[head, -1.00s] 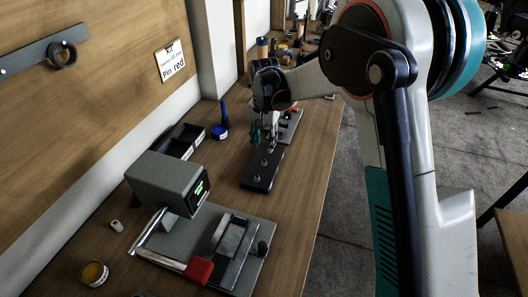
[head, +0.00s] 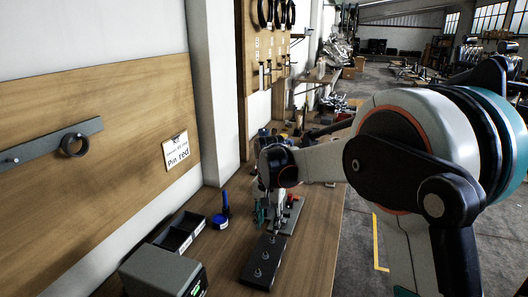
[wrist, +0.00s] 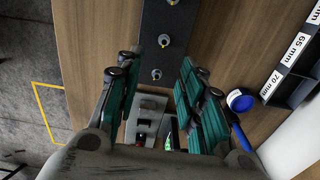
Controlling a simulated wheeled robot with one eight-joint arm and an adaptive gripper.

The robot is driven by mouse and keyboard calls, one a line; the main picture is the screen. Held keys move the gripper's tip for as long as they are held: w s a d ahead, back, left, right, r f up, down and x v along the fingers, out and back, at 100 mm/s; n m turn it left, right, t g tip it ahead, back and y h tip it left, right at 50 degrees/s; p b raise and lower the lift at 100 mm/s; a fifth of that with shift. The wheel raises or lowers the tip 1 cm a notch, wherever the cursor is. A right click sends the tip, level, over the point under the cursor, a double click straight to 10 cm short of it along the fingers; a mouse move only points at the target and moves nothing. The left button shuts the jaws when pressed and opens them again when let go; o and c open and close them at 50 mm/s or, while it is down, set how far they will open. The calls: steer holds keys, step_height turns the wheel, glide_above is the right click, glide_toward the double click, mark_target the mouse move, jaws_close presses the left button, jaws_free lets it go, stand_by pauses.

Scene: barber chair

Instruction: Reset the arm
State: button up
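My gripper (head: 262,217) hangs over the workbench in the head view, above the far part of a dark board with pegs (head: 264,262). In the wrist view its two teal-padded fingers (wrist: 157,62) stand wide apart with nothing held between them. The pegged board (wrist: 165,25) lies past the fingertips there, with several short metal pegs. My arm reaches forward from the right side of the head view, bent at the elbow. The gripper's fingertips are small and partly unclear in the head view.
A grey box device with a green display (head: 165,272) stands at the front left. A panel with a "Pin red" card (head: 176,151) borders the left. Open floor lies right of the bench (head: 310,262).

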steer(key=s+d+r+n+t, duration=0.2)
steer(key=s+d+r+t, duration=0.1)
steer(key=s+d+r, duration=1)
steer(key=s+d+f+n+t, duration=0.1)
steer(key=s+d+t, duration=0.1)
steer(key=s, duration=0.6)
steer(key=s+d+f+n+t, duration=0.1)
steer(key=s+d+f+t, duration=0.1)
steer(key=s, duration=0.7)
steer(key=shift+s+d+f, duration=0.15)
steer(key=shift+s+d, duration=0.1)
steer(key=shift+d, duration=0.55)
